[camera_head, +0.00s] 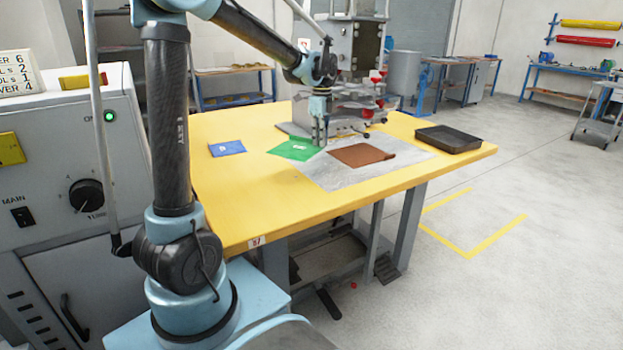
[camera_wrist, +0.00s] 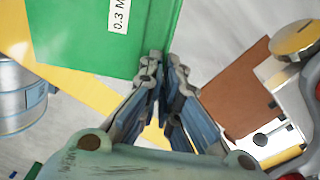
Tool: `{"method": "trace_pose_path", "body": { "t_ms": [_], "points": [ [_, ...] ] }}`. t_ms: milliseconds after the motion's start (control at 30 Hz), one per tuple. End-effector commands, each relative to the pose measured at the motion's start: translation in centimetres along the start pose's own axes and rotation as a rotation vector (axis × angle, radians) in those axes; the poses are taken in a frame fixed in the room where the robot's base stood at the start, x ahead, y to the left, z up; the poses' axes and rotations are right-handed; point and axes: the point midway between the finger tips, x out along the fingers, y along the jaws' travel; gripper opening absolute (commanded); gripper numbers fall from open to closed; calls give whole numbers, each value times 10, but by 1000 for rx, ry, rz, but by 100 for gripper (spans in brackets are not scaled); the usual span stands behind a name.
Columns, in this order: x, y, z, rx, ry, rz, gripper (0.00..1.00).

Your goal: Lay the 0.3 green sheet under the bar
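The green sheet (camera_head: 285,151), with a white label reading 0.3, is at the left edge of the grey mat in the head view. It fills the upper left of the wrist view (camera_wrist: 75,40). My gripper (camera_head: 319,143) is at its right corner. Its fingertips (camera_wrist: 165,62) are close together over the sheet's corner and look shut on it. The exact grip line is hidden. The welding press (camera_head: 352,50) stands behind the mat; its bar is hard to make out behind my gripper.
A blue sheet (camera_head: 227,148) lies on the yellow table (camera_head: 225,195) to the left. A brown sheet (camera_head: 358,154) lies on the grey mat (camera_head: 330,178). A black tray (camera_head: 447,139) sits at the right. The table's front left is clear.

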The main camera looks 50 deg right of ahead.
Motion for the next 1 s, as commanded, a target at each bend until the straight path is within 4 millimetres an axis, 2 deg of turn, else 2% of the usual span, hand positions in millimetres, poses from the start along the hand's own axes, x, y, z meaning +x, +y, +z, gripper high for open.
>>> {"method": "trace_pose_path", "body": {
  "t_ms": [33,200,400,533,800,1000],
  "points": [
    [0,0,-14,79,0,0,0],
    [0,1,-50,310,-1,0,0],
    [0,4,-74,467,-1,1,0],
    [7,4,-78,500,-1,1,0],
    [48,4,-78,503,-1,0,0],
    [61,4,-78,502,-1,0,0]
  ]
}}
